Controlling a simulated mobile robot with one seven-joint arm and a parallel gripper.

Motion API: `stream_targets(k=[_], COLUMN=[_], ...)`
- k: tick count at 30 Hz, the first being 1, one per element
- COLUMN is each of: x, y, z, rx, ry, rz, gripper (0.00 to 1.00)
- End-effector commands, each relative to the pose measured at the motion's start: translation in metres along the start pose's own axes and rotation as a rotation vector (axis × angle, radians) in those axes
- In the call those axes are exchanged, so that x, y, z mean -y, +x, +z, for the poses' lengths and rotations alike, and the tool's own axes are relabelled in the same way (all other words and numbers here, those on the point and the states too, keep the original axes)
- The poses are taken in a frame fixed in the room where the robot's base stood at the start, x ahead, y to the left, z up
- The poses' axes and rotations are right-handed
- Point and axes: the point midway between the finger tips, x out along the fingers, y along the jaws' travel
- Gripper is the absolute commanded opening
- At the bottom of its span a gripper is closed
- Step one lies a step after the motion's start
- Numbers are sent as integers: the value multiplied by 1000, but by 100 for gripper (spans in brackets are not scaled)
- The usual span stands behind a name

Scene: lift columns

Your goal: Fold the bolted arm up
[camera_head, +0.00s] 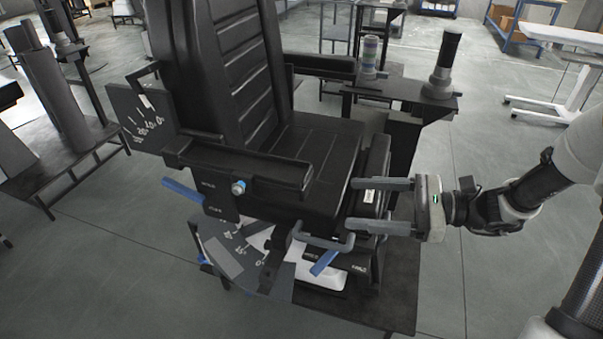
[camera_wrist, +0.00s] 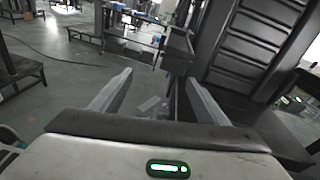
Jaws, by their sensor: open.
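A black reclining chair has two armrests. The near armrest (camera_head: 240,166) lies roughly level along the seat's left side, with a blue knob (camera_head: 238,187) on the bracket below it. The far armrest (camera_head: 322,66) is also level, on the other side of the backrest (camera_head: 240,60). I cannot tell for sure which one is the bolted arm. My gripper (camera_head: 352,205) is open and empty at the front right of the seat, its fingers pointing left, apart from both armrests. In the wrist view my gripper (camera_wrist: 160,80) has its fingers spread, with the backrest (camera_wrist: 255,45) to the right.
A dial plate (camera_head: 142,117) stands beside the backrest, and another lies under the seat. A grey U-shaped handle (camera_head: 325,243) and blue levers (camera_head: 183,190) stick out from the chair. A side shelf (camera_head: 410,92) carries a cylinder (camera_head: 370,52) and a dark-topped post. Open floor lies at right.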

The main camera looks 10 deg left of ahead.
Motion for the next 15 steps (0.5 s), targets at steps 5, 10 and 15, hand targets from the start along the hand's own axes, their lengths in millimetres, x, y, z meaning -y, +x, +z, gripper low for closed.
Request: stream_targets(k=[5,10,15], x=[13,16,18], y=[-8,3,34], z=[-25,-24,-20], rx=[123,138,136], ry=[127,140,138], rz=[-91,-98,-95], gripper=[69,69,69])
